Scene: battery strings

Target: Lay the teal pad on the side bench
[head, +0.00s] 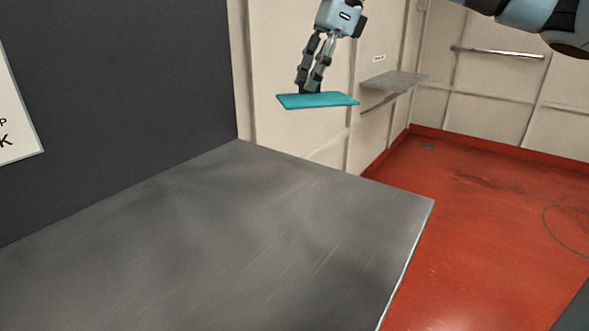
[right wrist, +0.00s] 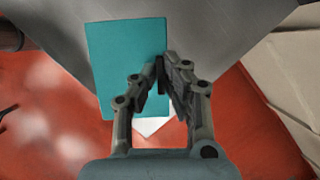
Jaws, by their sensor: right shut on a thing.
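The teal pad (head: 318,101) is a thin flat rectangle, held up roughly level near the far edge of the grey bench in the head view. My right gripper (head: 309,90) is shut on the pad from above. The right wrist view shows the pad (right wrist: 125,60) with my right gripper (right wrist: 160,62) at its right-hand side. The grey metal bench top (head: 230,240) is bare in the head view. Whether the pad is over the bench or beyond its edge is hard to tell. My left gripper is not in view.
A dark panel (head: 110,90) stands along the bench's left back side, with a white sign (head: 15,115) on it. A small grey shelf (head: 394,81) is on the pale wall behind. Red floor (head: 480,220) lies open to the right.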

